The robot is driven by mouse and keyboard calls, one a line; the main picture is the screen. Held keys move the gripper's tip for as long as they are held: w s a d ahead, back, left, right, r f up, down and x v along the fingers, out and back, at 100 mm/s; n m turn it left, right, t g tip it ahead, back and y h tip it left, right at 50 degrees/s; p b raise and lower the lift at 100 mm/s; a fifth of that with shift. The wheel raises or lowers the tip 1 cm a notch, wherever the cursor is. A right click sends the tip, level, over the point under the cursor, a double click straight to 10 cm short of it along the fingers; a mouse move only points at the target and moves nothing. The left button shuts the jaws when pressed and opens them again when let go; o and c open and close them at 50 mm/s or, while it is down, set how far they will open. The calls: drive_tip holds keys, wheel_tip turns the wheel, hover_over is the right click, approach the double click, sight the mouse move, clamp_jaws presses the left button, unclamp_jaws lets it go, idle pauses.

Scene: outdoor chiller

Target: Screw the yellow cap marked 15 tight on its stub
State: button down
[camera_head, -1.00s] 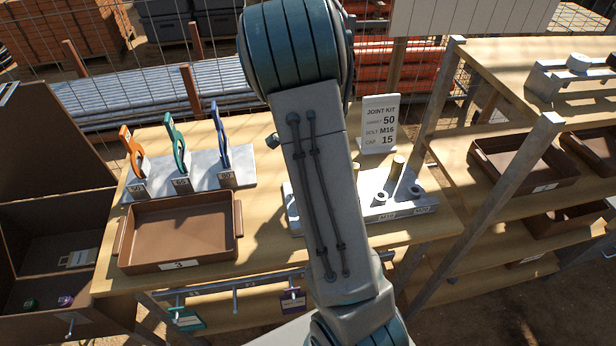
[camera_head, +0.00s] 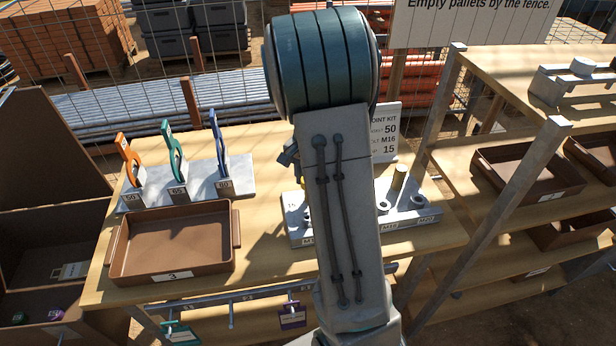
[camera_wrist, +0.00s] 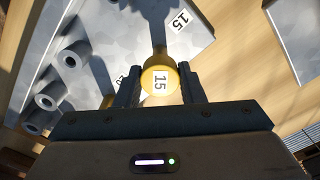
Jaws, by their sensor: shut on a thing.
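The yellow cap marked 15 (camera_wrist: 160,80) sits between the two fingers of my gripper (camera_wrist: 160,90) in the wrist view, its numbered face toward the camera. The gripper is shut on it. Beyond the cap is a grey plate (camera_wrist: 205,28) with a label 15 (camera_wrist: 180,20). A dark upright shape or shadow runs from the cap toward the plate's far side. The stub under the cap is hidden, so I cannot tell whether the cap touches it.
Grey sockets (camera_wrist: 75,53) stand left of the cap. In the head view, the grey block (camera_head: 410,217) carries several posts and a sign (camera_head: 385,130) stands behind. A brown tray (camera_head: 173,275) and an upright tool rack (camera_head: 180,190) are at left; shelving is at right.

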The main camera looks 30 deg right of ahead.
drive_tip(key=m+p, duration=0.1)
drive_tip(key=m, duration=0.1)
drive_tip(key=m+p, duration=0.1)
drive_tip(key=m, duration=0.1)
drive_tip(key=m+p, duration=0.1)
drive_tip(key=m, duration=0.2)
drive_tip(key=shift+r+p, duration=0.35)
drive_tip(key=shift+p, duration=0.05)
drive_tip(key=shift+f+m, duration=0.4)
drive_tip(key=shift+m, duration=0.3)
drive_tip(key=shift+c, duration=1.9)
unclamp_jaws()
wheel_tip(320, 180, up, 6)
drive_tip(key=p, duration=0.4)
drive_tip(key=shift+r+p, duration=0.15)
drive_tip(key=shift+p, duration=0.25)
wheel_tip(320, 180, up, 3)
drive_tip(key=shift+w+f+p, duration=0.1)
drive_tip(key=shift+f+p, duration=0.05)
drive_tip(key=shift+p, duration=0.25)
drive_tip(key=shift+r, duration=1.5)
